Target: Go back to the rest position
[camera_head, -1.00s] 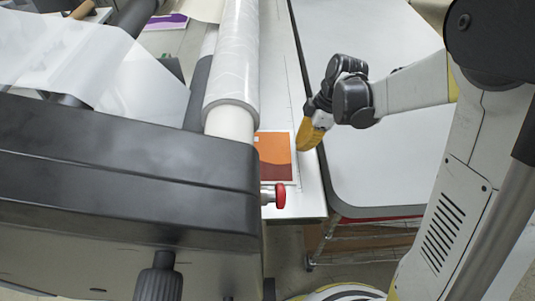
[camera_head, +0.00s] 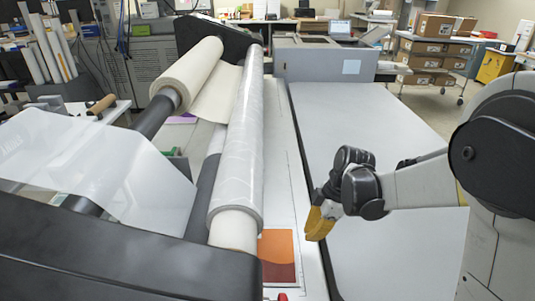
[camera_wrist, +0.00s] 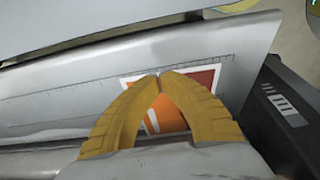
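My gripper (camera_head: 315,236) hangs above the light worktop beside the laminator, right of the orange and dark red print (camera_head: 277,247). In the wrist view, the two yellow fingers of my gripper (camera_wrist: 159,76) meet at their tips.
The laminator's clear film roll (camera_head: 237,160) and black housing (camera_head: 110,255) are on the left. A wide grey table (camera_head: 365,130) stretches on the right and is bare. Cartons (camera_head: 433,27) stand on a cart at the back right.

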